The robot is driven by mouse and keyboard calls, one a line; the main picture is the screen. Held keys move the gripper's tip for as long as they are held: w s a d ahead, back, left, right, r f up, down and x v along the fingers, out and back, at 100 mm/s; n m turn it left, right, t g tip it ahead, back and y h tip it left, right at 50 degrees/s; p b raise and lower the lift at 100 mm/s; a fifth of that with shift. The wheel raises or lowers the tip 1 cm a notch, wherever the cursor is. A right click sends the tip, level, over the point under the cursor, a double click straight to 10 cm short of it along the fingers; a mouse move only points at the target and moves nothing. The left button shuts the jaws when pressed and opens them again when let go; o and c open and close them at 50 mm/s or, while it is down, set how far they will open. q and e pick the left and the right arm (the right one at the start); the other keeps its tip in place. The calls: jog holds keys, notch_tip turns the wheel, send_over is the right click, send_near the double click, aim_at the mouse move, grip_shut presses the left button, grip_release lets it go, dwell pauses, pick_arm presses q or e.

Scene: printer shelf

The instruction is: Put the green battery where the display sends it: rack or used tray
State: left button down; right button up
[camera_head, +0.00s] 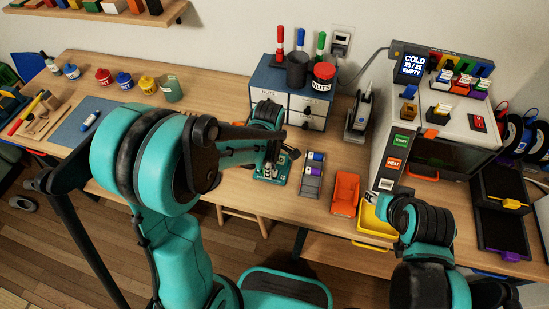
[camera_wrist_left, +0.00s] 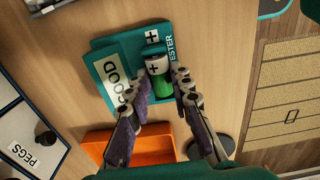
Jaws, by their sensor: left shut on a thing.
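The teal tester (camera_head: 272,172) lies on the table; in the left wrist view its white display (camera_wrist_left: 117,83) reads GOOD. The green battery (camera_wrist_left: 163,88), with a pale band marked "+", is between my left gripper's fingers (camera_wrist_left: 163,80), over the tester. My left gripper (camera_head: 270,150) is shut on it; I cannot tell whether the battery still touches the tester.
An orange tray (camera_wrist_left: 125,146) lies beside the tester, hidden by my left arm in the head view. Another orange container (camera_head: 345,193) stands right of the rack, then the yellow bin (camera_head: 375,236). Blue drawers (camera_head: 268,80) stand behind; the printer (camera_head: 440,130) is at right.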

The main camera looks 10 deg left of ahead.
pick_arm(q)
jog(key=shift+r+p, duration=2.55)
jog(key=shift+r, duration=0.95)
pick_arm(e)
notch_tip(320, 180, up, 5)
jog(key=shift+r, duration=0.1)
pick_arm(q)
jog(key=shift+d, duration=0.1)
pick_arm(e)
jog(key=shift+d, duration=0.1)
